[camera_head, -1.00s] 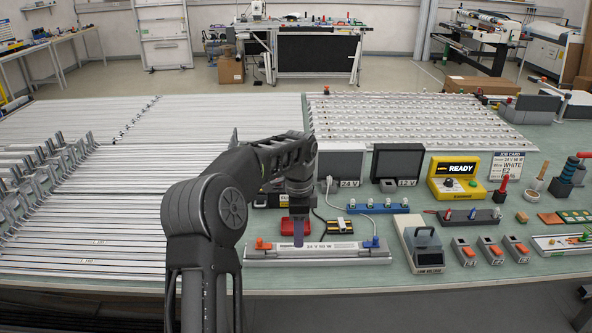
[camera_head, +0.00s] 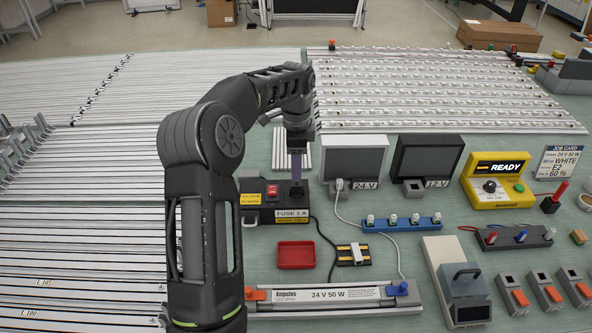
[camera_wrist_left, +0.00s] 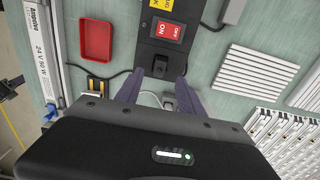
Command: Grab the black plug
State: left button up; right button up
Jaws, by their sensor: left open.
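The black plug (camera_wrist_left: 160,68) sits at the end of the dark power box (camera_wrist_left: 163,28) with the red switch. In the head view, the box (camera_head: 275,201) carries a "FUSE 1 A" label, and the plug is seen just below my fingers. My left gripper (camera_wrist_left: 160,89) is open and empty. In the wrist view its two purple-grey fingers stand on either side of the plug, their tips near it. In the head view the left gripper (camera_head: 297,165) points down over the right part of the box. Whether the fingers touch the plug cannot be told.
A red tray (camera_head: 296,255) and a yellow-black block (camera_head: 353,254) lie in front of the box. The 24 V screen (camera_head: 354,157) stands to the right with a white plug and cord. An LED strip fixture (camera_head: 330,296) lies along the front. Metal profiles fill the left.

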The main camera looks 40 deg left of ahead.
aim_at(297, 183)
pick_arm(q)
jog(key=shift+w+a, duration=0.2)
jog(key=shift+w, duration=0.05)
jog(key=shift+s+d+r, duration=0.15)
jog(key=shift+s+r, duration=0.05)
notch_tip(297, 183, down, 2)
jog(key=shift+f, duration=0.35)
jog(key=shift+f, duration=0.1)
jog(key=shift+f, duration=0.35)
notch_tip(297, 183, down, 4)
jog(key=shift+d+f+b, duration=0.15)
jog(key=shift+f+b, duration=0.1)
jog(key=shift+b, duration=0.95)
jog(key=shift+r, duration=0.1)
